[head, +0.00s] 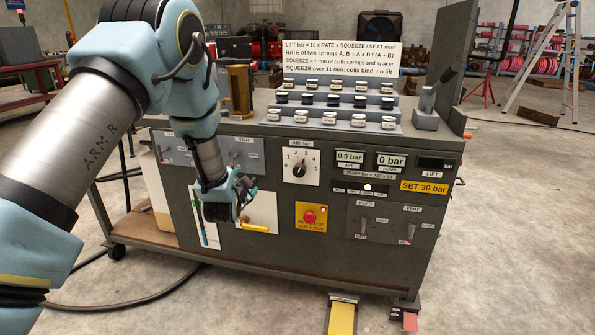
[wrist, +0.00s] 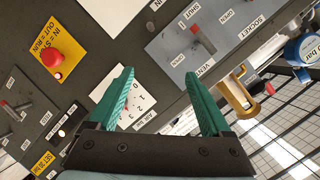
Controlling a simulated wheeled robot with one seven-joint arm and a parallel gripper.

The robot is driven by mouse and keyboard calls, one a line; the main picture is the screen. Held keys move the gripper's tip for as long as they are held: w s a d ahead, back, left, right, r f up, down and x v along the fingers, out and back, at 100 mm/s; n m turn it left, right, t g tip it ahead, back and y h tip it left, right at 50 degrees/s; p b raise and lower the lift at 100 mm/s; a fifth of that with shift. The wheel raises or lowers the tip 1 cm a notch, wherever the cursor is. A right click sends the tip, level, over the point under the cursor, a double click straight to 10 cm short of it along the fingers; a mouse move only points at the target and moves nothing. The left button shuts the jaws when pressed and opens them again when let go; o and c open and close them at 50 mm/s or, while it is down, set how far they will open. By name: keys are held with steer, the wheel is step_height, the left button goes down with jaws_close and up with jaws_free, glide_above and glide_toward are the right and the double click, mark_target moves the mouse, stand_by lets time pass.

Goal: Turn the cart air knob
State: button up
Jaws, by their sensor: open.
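The air knob (head: 299,171) is a small black knob on a white dial plate (head: 311,178) marked "AIR bar", on the cart's front panel. In the head view it is in plain sight, with numbers around it. My gripper (head: 245,190) is left of and below the knob, in front of the panel, and not touching it. In the wrist view my gripper (wrist: 159,76) has its two teal fingers wide apart with nothing between the tips. Part of the dial plate (wrist: 152,116) shows between the fingers near the palm; the knob itself is hidden there.
Displays (head: 349,157) read 0.0 bar and 0 bar. Switches (head: 245,157) stand left of the dial.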

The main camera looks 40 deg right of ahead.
mark_target(299, 172)
steer(key=s+d+f+m+h, duration=0.2)
steer(key=s+d+m+h, duration=0.25)
steer(key=s+d, duration=0.5)
steer(key=x, duration=0.5)
steer(key=p+x, duration=0.1)
steer(key=x, duration=0.4)
steer(key=shift+s+d+f, duration=0.1)
steer(key=shift+s+d, duration=0.05)
steer(key=shift+s, duration=0.1)
jaws_close()
